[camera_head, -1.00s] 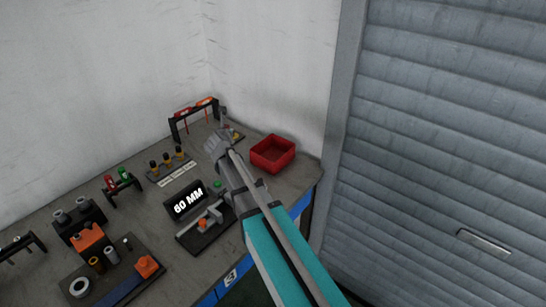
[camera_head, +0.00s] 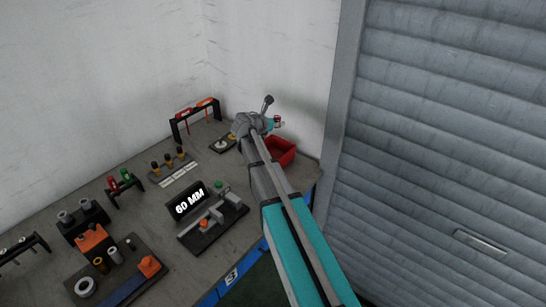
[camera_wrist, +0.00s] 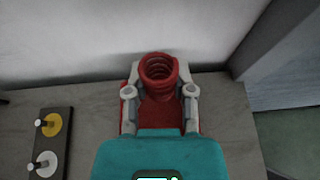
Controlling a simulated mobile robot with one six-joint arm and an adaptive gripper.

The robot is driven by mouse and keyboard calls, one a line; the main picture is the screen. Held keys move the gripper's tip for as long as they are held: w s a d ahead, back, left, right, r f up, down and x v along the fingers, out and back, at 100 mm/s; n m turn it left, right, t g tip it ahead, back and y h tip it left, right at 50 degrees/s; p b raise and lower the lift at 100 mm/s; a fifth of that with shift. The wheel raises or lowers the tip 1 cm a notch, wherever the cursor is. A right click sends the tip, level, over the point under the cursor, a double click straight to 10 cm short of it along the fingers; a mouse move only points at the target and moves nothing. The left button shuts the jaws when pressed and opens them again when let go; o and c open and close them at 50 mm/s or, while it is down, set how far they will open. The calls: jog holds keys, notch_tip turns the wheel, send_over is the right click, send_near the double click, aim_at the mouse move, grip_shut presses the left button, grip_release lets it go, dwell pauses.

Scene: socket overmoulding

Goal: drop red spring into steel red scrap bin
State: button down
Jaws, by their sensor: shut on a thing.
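The red spring (camera_wrist: 158,70) is a coil held between the fingers of my gripper (camera_wrist: 159,92) in the wrist view. In the head view my gripper (camera_head: 273,122) is raised at the back right of the bench, and a small bit of red shows at its tip. The red scrap bin (camera_head: 284,152) stands on the bench near the wall, partly hidden by my arm. In the wrist view the bin (camera_wrist: 127,122) shows below and behind the spring, mostly covered by my gripper. The spring is apart from the bin, above it.
A dark plate with a yellow and a white disc (camera_wrist: 43,145) lies left of the bin. A black rack with red-handled tools (camera_head: 195,115) stands at the back wall. A 60 MM display (camera_head: 188,202) and several fixtures fill the bench to the left. A grey shutter (camera_head: 450,130) is at right.

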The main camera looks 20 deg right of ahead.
jog(key=shift+f, duration=0.1)
dwell(0.3)
jog(key=shift+f+b, duration=2.9)
jog(key=shift+b, duration=0.15)
jog(key=shift+c, duration=2)
grip_release()
jog(key=shift+r, duration=0.2)
